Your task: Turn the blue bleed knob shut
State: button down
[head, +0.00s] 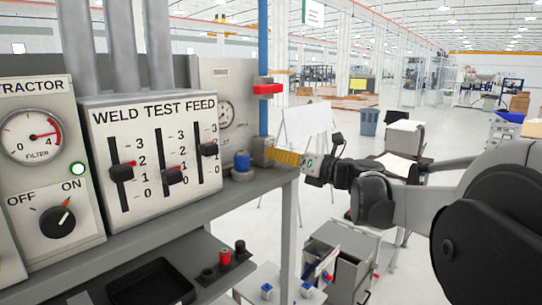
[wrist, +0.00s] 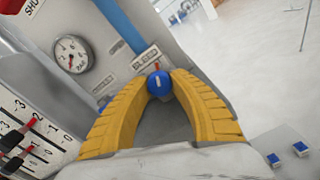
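The blue bleed knob (wrist: 160,84) shows in the wrist view as a rounded blue knob with a pale mark on its face, below a small plate (wrist: 145,58) that seems to read BLEED. My gripper (wrist: 161,87) has its two yellow fingers on either side of it. The fingertips meet the knob's sides with no clear gap. In the head view my gripper (head: 284,157) reaches in from the right to a grey block at the shelf's end. A blue cylinder (head: 242,161) stands just left of the block; I cannot tell if it is the same knob.
A blue pipe (head: 263,70) with a red handle (head: 267,89) rises above the block. The weld test feed panel (head: 153,155) with three sliders stands to the left, and a gauge (wrist: 71,54) is beside the pipe. The shelf edge (head: 215,204) runs below.

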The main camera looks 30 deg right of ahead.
jog(key=shift+n, duration=0.4)
jog(key=n+b, duration=0.1)
jog(key=n, duration=0.3)
jog(key=shift+d+n+b, duration=0.1)
jog(key=shift+n+b, duration=0.25)
jog(key=shift+n, duration=0.05)
jog(key=n+b, duration=0.1)
jog(key=n, duration=0.4)
jog(key=shift+w, duration=0.1)
jog(key=shift+n, duration=0.3)
jog(key=c, duration=1.1)
grip_release()
jog(key=shift+c, duration=0.2)
jog(key=v, duration=1.2)
